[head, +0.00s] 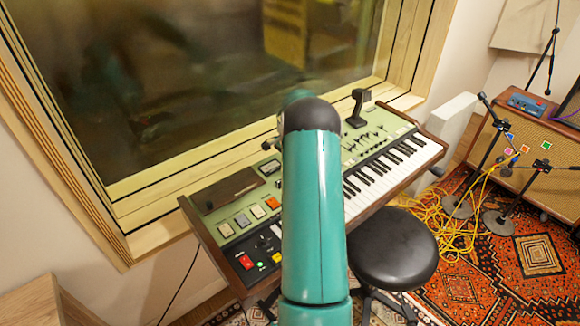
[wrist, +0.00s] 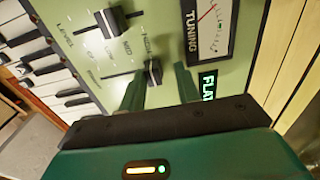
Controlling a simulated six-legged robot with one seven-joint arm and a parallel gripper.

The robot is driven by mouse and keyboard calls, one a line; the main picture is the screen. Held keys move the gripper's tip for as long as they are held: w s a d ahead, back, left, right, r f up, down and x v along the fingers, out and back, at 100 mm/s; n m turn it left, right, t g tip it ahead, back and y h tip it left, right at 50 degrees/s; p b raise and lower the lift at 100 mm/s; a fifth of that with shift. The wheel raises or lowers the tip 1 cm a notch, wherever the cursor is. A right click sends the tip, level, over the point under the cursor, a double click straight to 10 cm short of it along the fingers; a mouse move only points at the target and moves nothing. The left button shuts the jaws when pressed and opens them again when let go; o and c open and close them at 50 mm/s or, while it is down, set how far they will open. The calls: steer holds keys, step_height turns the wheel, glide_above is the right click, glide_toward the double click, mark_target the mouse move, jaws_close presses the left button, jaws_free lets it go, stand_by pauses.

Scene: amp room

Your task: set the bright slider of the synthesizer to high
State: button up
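The green synthesizer (head: 225,215) with its keyboard stands below the window in the head view; my own arm hides its middle. In the wrist view, its green panel (wrist: 240,25) fills much of the picture. A black slider cap (wrist: 153,72) sits in a slot near the printed word HIGH. A second black slider cap (wrist: 112,20) is above and to its left. I cannot read which one is the bright slider. My gripper (wrist: 159,80) is open, its two green fingers on either side of the lower cap, with a gap at the right finger.
A TUNING meter (wrist: 212,25) and a lit FLAT sign (wrist: 208,84) are to the right of the gripper. Piano keys (wrist: 45,70) lie at left. In the head view, a black stool (head: 395,250) stands in front, with yellow cables (head: 450,215) and an amplifier (head: 535,145) at right.

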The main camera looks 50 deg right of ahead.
steer(key=shift+o, duration=0.3)
steer(key=shift+s+r, duration=0.1)
steer(key=shift+s, duration=0.05)
step_height(320, 180, up, 14)
stand_by(0.4)
steer(key=shift+a, duration=0.1)
steer(key=a+r+n+t+h, duration=0.1)
steer(key=a+r+n, duration=0.55)
steer(key=a, duration=0.75)
steer(key=a+r+n+t, duration=0.1)
steer(key=a+r+n, duration=0.2)
steer(key=a+r, duration=0.85)
steer(key=s+a+f+n+t, duration=0.1)
steer(key=s+a+f+n, duration=0.1)
steer(key=s+a+n, duration=0.3)
steer(key=s+a+f+n+t+y, duration=0.1)
steer(key=s+a+n, duration=0.5)
steer(key=s+a, duration=0.7)
steer(key=a+f+t, duration=0.1)
steer(key=a, duration=0.5)
steer(key=shift+t, duration=0.3)
